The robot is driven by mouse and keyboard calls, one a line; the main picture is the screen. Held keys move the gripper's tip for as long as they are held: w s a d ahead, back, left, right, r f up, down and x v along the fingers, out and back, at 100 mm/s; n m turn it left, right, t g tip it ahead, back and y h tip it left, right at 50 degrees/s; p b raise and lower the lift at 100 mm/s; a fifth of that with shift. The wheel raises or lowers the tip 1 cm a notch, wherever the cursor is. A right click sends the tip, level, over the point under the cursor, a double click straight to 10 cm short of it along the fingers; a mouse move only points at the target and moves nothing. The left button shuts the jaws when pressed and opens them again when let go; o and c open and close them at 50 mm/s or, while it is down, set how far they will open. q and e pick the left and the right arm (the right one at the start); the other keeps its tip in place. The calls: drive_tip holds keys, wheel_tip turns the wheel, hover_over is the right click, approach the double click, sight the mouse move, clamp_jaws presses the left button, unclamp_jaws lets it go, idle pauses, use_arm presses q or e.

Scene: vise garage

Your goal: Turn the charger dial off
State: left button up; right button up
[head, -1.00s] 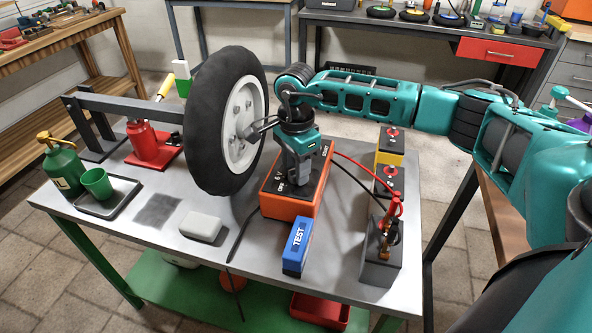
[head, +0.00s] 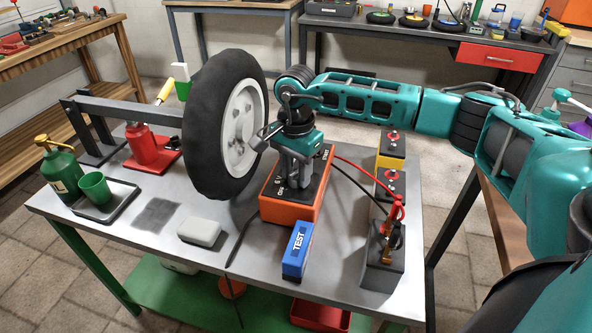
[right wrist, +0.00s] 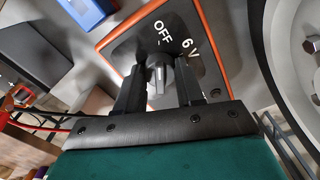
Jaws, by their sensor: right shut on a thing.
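The charger (head: 292,206) is an orange box with a dark top on the metal table, right of the wheel. Its grey dial (right wrist: 158,78) shows in the right wrist view, with the labels "OFF" and "6 V" beyond it. The dial's pointer appears to lie between the two labels, but its exact setting is hard to read. My right gripper (right wrist: 158,92) is shut on the dial, one finger on each side. In the head view my right gripper (head: 296,182) points down onto the charger's top and hides the dial. My left gripper is not in view.
The wheel (head: 205,125) stands close left of my right arm. A blue "TEST" box (head: 297,250) sits in front of the charger. Red and black cables run to batteries (head: 384,265) at the right. A white block (head: 200,231) lies front left.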

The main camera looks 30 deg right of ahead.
sight(295, 172)
drive_tip(key=o, duration=1)
drive_tip(key=shift+o, duration=0.2)
drive_tip(key=shift+r, duration=0.1)
wheel_tip(295, 172, up, 13)
drive_tip(key=p, duration=0.1)
drive_tip(key=shift+s, duration=0.1)
